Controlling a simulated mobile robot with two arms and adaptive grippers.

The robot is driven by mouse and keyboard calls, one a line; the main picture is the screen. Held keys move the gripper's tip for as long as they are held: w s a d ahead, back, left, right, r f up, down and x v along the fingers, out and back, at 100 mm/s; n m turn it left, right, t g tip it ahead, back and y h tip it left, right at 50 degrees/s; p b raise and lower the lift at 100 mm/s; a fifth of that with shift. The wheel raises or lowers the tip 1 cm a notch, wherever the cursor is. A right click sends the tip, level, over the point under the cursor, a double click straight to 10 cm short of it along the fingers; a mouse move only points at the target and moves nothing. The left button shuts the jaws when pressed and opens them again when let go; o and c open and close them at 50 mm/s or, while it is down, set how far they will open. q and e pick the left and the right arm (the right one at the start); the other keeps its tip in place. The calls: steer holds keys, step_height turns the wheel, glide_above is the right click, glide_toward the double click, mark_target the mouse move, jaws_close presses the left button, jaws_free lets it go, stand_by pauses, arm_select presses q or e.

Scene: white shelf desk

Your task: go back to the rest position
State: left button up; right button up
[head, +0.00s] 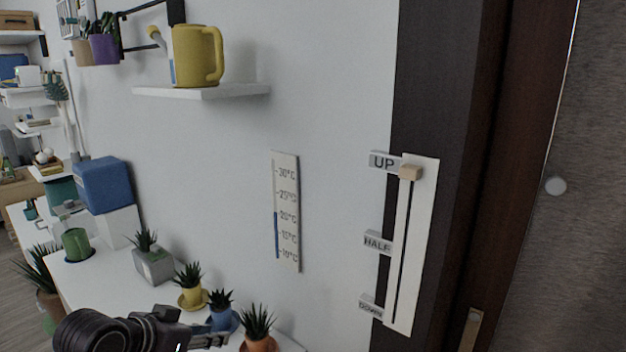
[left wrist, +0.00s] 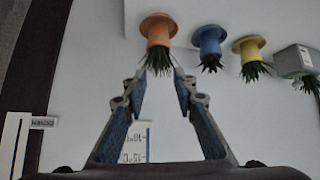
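My left gripper (head: 212,338) is at the bottom edge of the head view, in front of the white desk and its small potted plants. In the left wrist view its two fingers (left wrist: 160,78) stand apart with nothing between them that they hold. That view appears upside down, with the orange-potted plant (left wrist: 158,32) just beyond the fingertips. I cannot tell how far the fingers are from that plant. My right gripper is in neither view.
The white desk (head: 95,275) carries several potted plants, including an orange-potted one (head: 258,342), and a green mug (head: 76,244). A yellow pitcher (head: 195,57) stands on a wall shelf (head: 205,92). The slider knob (head: 411,172) is beside UP. A thermometer (head: 287,210) hangs between.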

arm_select(q)
steer(key=s+d+f+g+y, duration=0.1)
steer(key=s+f+g+y, duration=0.1)
steer(key=s+f, duration=1.1)
steer(key=s+f+n+g+y, duration=0.15)
steer(key=s+f, duration=0.25)
steer(key=s, duration=0.5)
steer(key=s+f+n+g, duration=0.15)
steer(key=s+f, duration=0.25)
steer(key=s, duration=0.4)
step_height(320, 180, down, 26)
steer(key=s+m+g, duration=0.1)
steer(key=s+g, duration=0.1)
steer(key=s+a+f, duration=0.2)
steer(key=s+f, duration=0.6)
steer(key=s+a+f, duration=0.2)
steer(key=s+f, duration=0.6)
steer(key=s, duration=0.1)
steer(key=shift+s+f+g, duration=0.15)
steer(key=shift+f+g, duration=0.1)
steer(key=shift+g, duration=0.15)
steer(key=shift+y, duration=0.25)
